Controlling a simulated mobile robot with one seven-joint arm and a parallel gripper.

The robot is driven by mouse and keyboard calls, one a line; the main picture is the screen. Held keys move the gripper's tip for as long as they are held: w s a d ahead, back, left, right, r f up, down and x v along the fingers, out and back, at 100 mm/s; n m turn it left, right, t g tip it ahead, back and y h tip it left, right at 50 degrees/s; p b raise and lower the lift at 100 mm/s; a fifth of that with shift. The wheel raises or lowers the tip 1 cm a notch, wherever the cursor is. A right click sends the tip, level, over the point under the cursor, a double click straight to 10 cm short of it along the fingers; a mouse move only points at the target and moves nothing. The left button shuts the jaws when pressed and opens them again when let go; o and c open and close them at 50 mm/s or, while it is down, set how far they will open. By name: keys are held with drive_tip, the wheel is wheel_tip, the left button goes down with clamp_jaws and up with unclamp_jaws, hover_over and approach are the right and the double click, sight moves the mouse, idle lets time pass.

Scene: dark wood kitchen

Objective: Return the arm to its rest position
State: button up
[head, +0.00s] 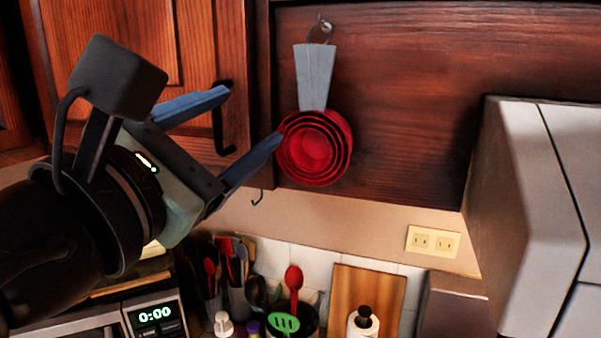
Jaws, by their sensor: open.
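My gripper (254,118) is in the upper left of the head view, with its two blue-grey fingers spread apart and nothing between them. It points right and up, in front of the wooden cabinet door (185,50). The upper finger overlaps the door beside its black handle (221,118). The lower fingertip appears close to the left rim of the red measuring cups (315,148); I cannot tell whether it touches them. My dark arm enters from the left edge.
The cups hang by grey handles (314,75) from a hook on the wood panel (420,80). A white cabinet-like block (525,210) stands at right. Below are utensils in holders (238,300), a cutting board (370,287), and an appliance with a clock (155,316).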

drive_tip(key=s+d+r+m+t+y+b, duration=0.1)
drive_tip(key=s+d+m+t+y+b, duration=0.1)
drive_tip(key=m, duration=1)
drive_tip(key=s+d+r+m+t+y+b, duration=0.2)
drive_tip(key=s+d+m+t+y, duration=0.2)
drive_tip(key=m, duration=0.8)
drive_tip(key=s+d+t, duration=0.1)
drive_tip(key=s+t, duration=0.1)
drive_tip(key=t, duration=0.1)
drive_tip(key=shift+s+y, duration=0.2)
drive_tip(key=shift+y, duration=0.2)
drive_tip(key=shift+a, duration=0.1)
drive_tip(key=shift+c, duration=0.2)
